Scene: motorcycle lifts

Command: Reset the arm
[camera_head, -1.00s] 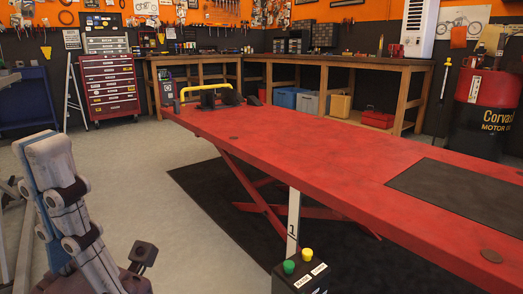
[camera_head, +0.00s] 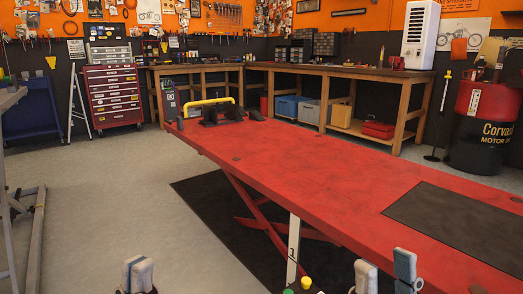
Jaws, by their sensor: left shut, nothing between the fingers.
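My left gripper (camera_head: 138,274) shows at the bottom edge, left of the red lift, over the grey floor. Its pale fingertips are together, with nothing seen between them. My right gripper (camera_head: 385,274) shows at the bottom edge in front of the red motorcycle lift (camera_head: 300,165). Its two fingertips stand apart with nothing seen between them, one pale and one blue-grey. The rest of both arms is out of view below.
The lift's table runs from the back left to the front right, with a yellow bar (camera_head: 207,101) at its far end. A yellow button (camera_head: 306,283) shows low in the middle. A grey metal frame (camera_head: 38,235) stands at left. Floor between is clear.

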